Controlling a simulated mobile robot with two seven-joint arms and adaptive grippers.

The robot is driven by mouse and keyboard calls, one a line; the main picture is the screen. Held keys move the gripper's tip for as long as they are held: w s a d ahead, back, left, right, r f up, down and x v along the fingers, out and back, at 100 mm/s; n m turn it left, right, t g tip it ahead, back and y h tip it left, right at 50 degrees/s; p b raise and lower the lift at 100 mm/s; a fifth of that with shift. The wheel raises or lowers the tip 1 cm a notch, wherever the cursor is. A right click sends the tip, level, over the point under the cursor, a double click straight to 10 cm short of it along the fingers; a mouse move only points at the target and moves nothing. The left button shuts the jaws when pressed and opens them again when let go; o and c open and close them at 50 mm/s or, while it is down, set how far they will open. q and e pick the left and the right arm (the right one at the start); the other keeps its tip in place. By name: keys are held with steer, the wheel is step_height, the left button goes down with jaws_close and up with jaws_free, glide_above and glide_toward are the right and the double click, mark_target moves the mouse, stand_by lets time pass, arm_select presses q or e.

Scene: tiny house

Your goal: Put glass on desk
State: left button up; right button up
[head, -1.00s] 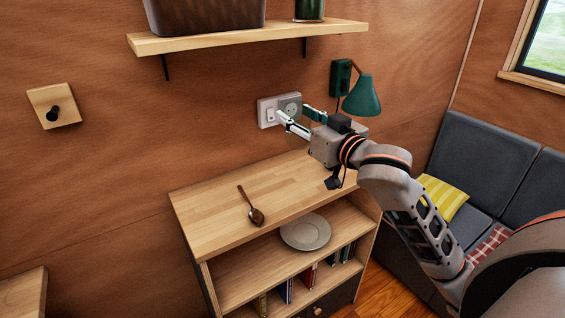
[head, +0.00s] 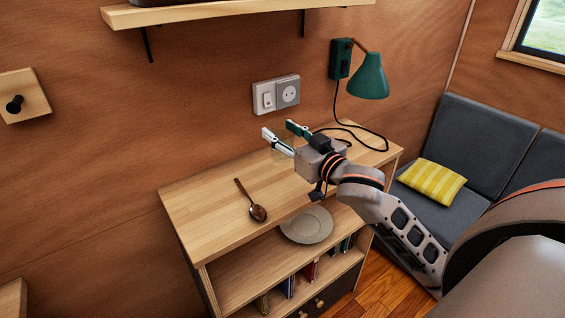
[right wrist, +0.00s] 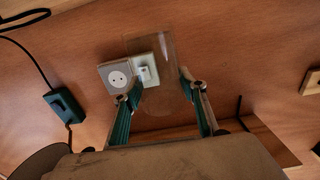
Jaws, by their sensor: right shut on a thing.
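The glass (right wrist: 168,48) is clear and hard to see. In the right wrist view it stands between the fingers of my right gripper (right wrist: 162,86), which is shut on it. In the head view my right gripper (head: 280,131) is over the back part of the wooden desk (head: 205,208), and the glass (head: 282,152) shows only as a faint outline at the fingers. I cannot tell whether its base touches the desk top. My left gripper is not in view.
A brown spoon (head: 251,202) lies on the desk top, left of my gripper. A plate (head: 307,225) and several books are on the shelves below. A green lamp (head: 370,78) and its cord are at the right; a wall socket (head: 276,95) is behind.

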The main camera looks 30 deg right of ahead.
mark_target(282, 157)
step_height(282, 157, down, 2)
steer(key=shift+f+b, duration=0.3)
steer(key=shift+f, duration=0.65)
step_height(282, 157, down, 4)
steer(key=shift+r+b, duration=0.15)
steer(key=shift+b, duration=0.35)
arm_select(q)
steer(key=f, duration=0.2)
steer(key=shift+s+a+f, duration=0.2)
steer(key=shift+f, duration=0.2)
arm_select(e)
steer(key=shift+r, duration=0.1)
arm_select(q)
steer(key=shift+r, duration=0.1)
arm_select(e)
steer(key=o, duration=1.2)
steer(key=shift+f, duration=0.2)
steer(key=shift+r, duration=0.1)
